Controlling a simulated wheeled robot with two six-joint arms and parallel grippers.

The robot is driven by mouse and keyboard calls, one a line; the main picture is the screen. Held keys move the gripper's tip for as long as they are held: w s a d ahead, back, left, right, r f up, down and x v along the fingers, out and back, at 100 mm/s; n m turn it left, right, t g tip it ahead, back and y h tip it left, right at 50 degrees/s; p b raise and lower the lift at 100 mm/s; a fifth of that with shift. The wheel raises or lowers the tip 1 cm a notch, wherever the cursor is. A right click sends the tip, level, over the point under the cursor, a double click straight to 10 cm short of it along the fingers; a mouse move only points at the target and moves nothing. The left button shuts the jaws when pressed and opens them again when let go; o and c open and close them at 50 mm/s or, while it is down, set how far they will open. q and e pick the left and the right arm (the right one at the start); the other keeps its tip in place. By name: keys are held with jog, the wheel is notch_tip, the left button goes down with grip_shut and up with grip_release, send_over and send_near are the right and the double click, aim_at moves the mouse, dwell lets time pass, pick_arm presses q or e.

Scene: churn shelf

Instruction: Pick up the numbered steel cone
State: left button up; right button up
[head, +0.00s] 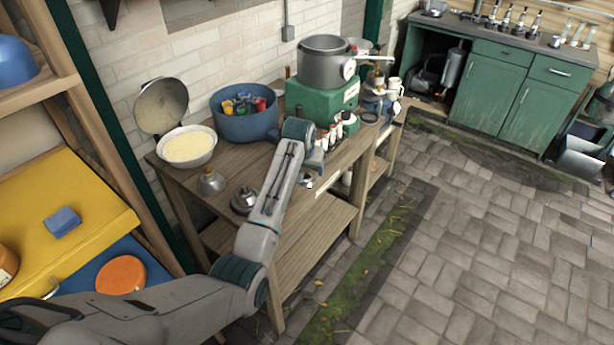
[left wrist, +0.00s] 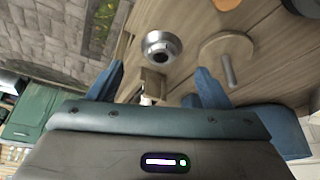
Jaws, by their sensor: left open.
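Two small steel pieces stand near the front left of the wooden workbench (head: 300,245) in the head view. One is cone-like with a knob (head: 211,182), the other is a lower steel piece with a dark base (head: 244,200). No number is readable on either, so I cannot tell which is the numbered steel cone. In the left wrist view a round steel piece (left wrist: 161,48) lies beyond the fingertips, near the bench edge. My left gripper (left wrist: 158,82) is open above the bench; in the head view its fingers (head: 309,178) are partly hidden. My right gripper is not in view.
A wooden disc with a peg (left wrist: 228,62) lies beside the steel piece. A small wooden block (left wrist: 153,82) shows between the fingers. A blue pot (head: 245,125), a cream-filled bowl (head: 188,162) and a green box (head: 318,98) stand behind. The paved floor at right is clear.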

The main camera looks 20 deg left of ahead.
aim_at(306, 182)
pick_arm(q)
jog(key=p+x, duration=0.1)
jog(key=x, duration=0.2)
jog(key=shift+w+a+p, duration=0.15)
jog(key=shift+w+p, duration=0.2)
jog(key=shift+w, duration=0.1)
jog(key=shift+x, duration=1)
jog(key=shift+f, duration=0.4)
jog(key=c, duration=1)
jog(key=shift+s, duration=0.1)
jog(key=shift+c, duration=0.6)
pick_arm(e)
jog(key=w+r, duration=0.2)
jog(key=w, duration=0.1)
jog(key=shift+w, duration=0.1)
